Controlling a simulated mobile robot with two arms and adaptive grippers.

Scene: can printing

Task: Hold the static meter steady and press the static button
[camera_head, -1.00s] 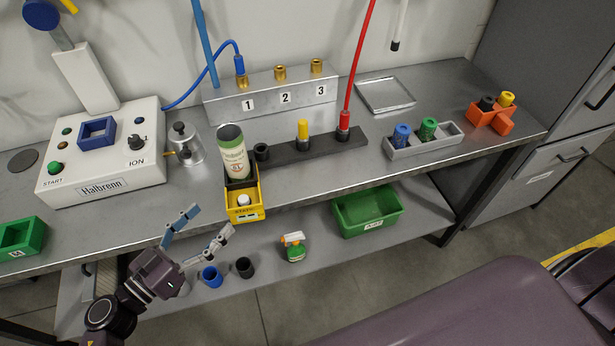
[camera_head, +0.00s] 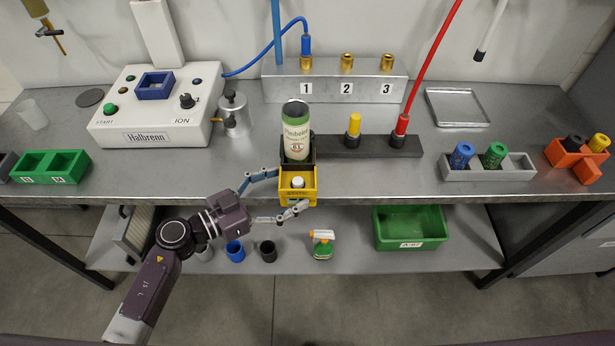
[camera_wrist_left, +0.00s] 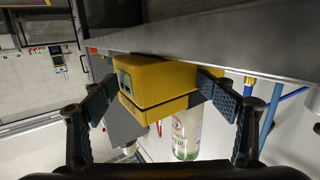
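The static meter is a yellow box (camera_head: 311,190) with a dark label on its front, at the front edge of the bench. It also shows in the left wrist view (camera_wrist_left: 165,75) with a small screen (camera_wrist_left: 125,82). A white round knob (camera_head: 297,183), apparently the static button, sits on its top. My left gripper (camera_head: 292,190) has its fingers on either side of the meter, very close to it. The finger spread looks open; firm contact cannot be made out. A green-and-white can (camera_head: 297,134) stands just behind the meter in a black holder. My right gripper is out of view.
A white ION box (camera_head: 155,125) stands at the left and green trays (camera_head: 50,167) lie left of it. A black rack (camera_head: 365,147) with yellow and red plugs is right of the can. A lower shelf holds cups, a spray bottle (camera_head: 322,245) and a green bin (camera_head: 410,228).

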